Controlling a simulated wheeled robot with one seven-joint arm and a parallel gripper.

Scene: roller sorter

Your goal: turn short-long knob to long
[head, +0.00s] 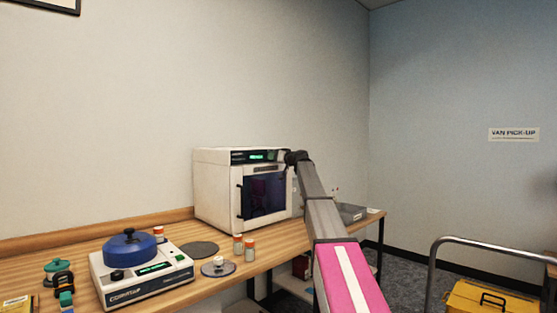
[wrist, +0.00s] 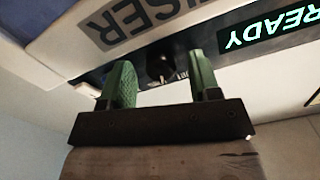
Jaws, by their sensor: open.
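A black knob (wrist: 158,64) sits on the front panel of the white cabinet (head: 217,190), below in the wrist view, beside the green READY display (wrist: 262,38). It has a small pale mark; a short label beside it is partly hidden and not fully legible. My gripper (wrist: 160,70) is open, with one green finger on each side of the knob. I cannot tell whether either finger touches it.
The cabinet has a dark window door (head: 265,196) below the panel. On the wooden table (head: 60,243) stand a scale-like device with a blue lid (head: 130,246), several orange-and-white jars and a dark disc (head: 199,249). A grey tray (head: 352,212) lies right of the cabinet.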

